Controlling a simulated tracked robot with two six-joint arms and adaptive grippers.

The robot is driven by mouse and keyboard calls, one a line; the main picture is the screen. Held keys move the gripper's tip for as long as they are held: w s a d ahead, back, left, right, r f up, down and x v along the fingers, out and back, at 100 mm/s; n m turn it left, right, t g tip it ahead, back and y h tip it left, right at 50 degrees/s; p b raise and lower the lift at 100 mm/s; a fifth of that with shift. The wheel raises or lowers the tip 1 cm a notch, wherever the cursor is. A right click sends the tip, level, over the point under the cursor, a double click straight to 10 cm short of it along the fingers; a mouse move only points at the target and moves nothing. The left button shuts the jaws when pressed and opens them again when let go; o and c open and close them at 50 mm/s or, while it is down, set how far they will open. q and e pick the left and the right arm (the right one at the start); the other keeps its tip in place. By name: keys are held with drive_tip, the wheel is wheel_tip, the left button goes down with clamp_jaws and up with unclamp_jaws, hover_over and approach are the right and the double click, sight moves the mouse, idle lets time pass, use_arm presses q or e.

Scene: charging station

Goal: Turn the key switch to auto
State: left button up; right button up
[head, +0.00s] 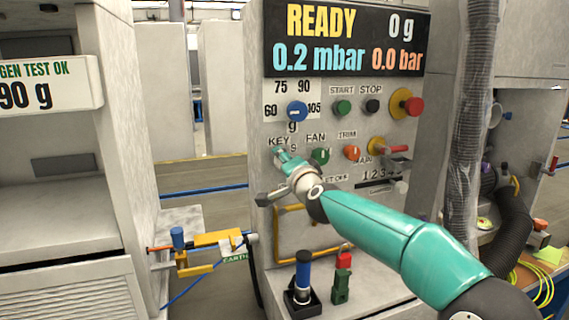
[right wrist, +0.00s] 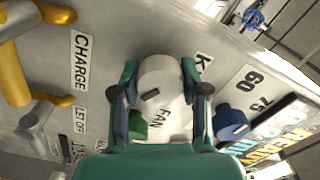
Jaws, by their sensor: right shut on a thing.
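The key switch (right wrist: 160,76) shows in the right wrist view as a pale round body between my right gripper's two fingers. My right gripper (head: 284,155) reaches the panel (head: 262,105) just below the KEY label (head: 278,142) in the head view. In the right wrist view the right gripper (right wrist: 160,88) is shut on the switch, one finger on each side. In the head view the gripper hides the switch, and I cannot read which position it points to. My left gripper is in neither view.
A blue dial (head: 297,111) sits above the key, and a green FAN knob (head: 320,156) is close on its right. A yellow handle (head: 279,235) is below. The display (head: 346,38) reads READY, 0 g, 0.2 mbar, 0.0 bar. A ribbed hose (head: 472,110) hangs at right.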

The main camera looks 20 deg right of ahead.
drive_tip(key=shift+f, duration=0.25)
drive_tip(key=o, duration=1.1)
drive_tip(key=shift+d, duration=0.1)
drive_tip(key=shift+o, duration=0.2)
drive_tip(key=shift+r, duration=0.1)
drive_tip(key=shift+s, duration=0.15)
drive_tip(key=shift+s+r, duration=0.1)
drive_tip(key=shift+s, duration=0.15)
drive_tip(key=s, duration=1.1)
drive_tip(key=shift+d, duration=0.15)
